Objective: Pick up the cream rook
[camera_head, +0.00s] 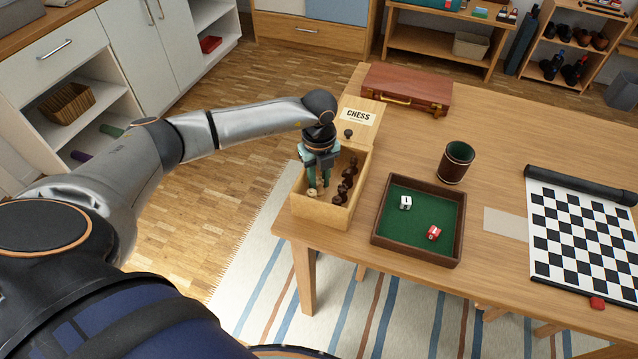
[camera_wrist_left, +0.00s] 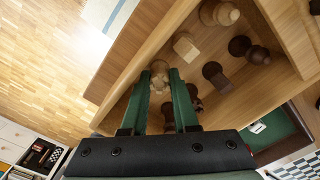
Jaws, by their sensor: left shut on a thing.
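The open wooden chess box (camera_head: 321,216) stands at the table's left edge in the head view. My left gripper (camera_head: 318,186) reaches down into it from above. In the left wrist view my left gripper (camera_wrist_left: 162,82) is shut with a small cream piece between its green fingertips. This piece, the cream rook (camera_wrist_left: 160,74), is small and partly hidden by the fingers, so its outline is hard to make out. Other cream pieces (camera_wrist_left: 186,46) and dark brown pieces (camera_wrist_left: 216,76) lie beside it in the box. My right gripper is not in view.
The box's lid labelled CHESS (camera_head: 358,115) lies behind it. A green-lined dice tray (camera_head: 410,254) stands to the right, with a dice cup (camera_head: 456,163) behind it. A brown case (camera_head: 406,90) is at the back, and a checkered mat (camera_head: 585,232) at the right.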

